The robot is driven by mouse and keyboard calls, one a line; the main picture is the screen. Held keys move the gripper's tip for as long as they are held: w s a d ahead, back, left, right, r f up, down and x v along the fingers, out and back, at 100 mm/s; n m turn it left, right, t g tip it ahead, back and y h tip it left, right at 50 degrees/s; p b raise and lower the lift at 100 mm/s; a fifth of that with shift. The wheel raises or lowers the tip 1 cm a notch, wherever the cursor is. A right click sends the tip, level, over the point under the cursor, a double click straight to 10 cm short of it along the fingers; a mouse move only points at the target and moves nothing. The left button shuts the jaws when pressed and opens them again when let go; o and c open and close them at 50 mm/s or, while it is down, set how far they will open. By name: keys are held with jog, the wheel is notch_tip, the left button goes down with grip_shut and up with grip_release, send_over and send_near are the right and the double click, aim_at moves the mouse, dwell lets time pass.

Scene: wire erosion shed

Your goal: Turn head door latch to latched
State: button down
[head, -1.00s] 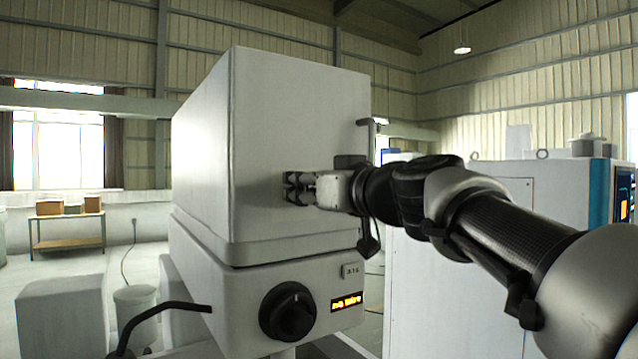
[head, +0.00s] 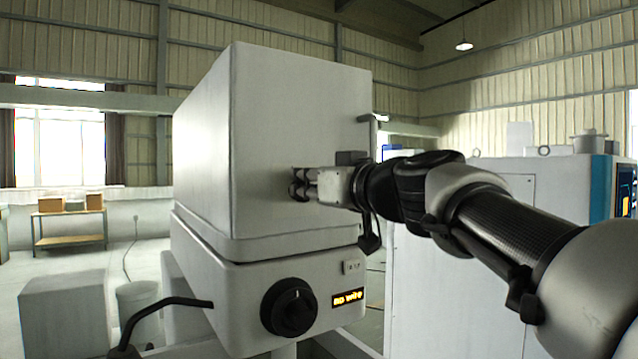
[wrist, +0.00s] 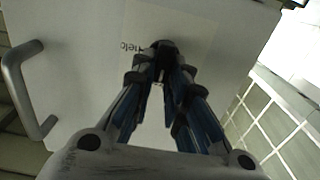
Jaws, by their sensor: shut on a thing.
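The head door (head: 300,130) is the light grey front face of the big box-shaped head, and it looks closed. My gripper (head: 298,184) reaches in from the right, with its fingers against the lower middle of this face. In the wrist view, the fingers (wrist: 163,62) come close together around a small dark part (wrist: 161,46) on the panel, which looks like the latch. The fingers hide most of it, so its angle cannot be told. A white label (wrist: 138,45) with partly covered lettering lies beside it.
A bar handle (wrist: 25,95) stands out from the door's edge. Below the head are a black rotary knob (head: 289,307) and a lit display (head: 347,298) reading "no wire". A bent black arm (head: 160,312) sticks out at lower left. A white cabinet (head: 470,260) stands at right.

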jog(key=shift+f+m, duration=0.1)
jog(key=shift+m, duration=0.2)
jog(key=m, duration=0.1)
jog(key=m+b, duration=0.1)
jog(key=m, duration=0.1)
jog(key=shift+w+d+f+m, duration=0.1)
jog(key=shift+w+d+m, duration=0.1)
jog(key=shift+d+m, duration=0.1)
jog(key=shift+w+d+f+m, duration=0.1)
jog(key=shift+f+m, duration=0.1)
jog(key=shift+m, duration=2.05)
jog(key=shift+w+d+f+m, duration=0.1)
jog(key=shift+d+f+m, duration=0.1)
jog(key=shift+m, duration=2.1)
jog(key=shift+w+d+f+m, duration=0.1)
jog(key=shift+f+m, duration=0.1)
jog(key=shift+m, duration=2.05)
jog(key=c, duration=1.6)
grip_release()
jog(key=shift+s, duration=0.1)
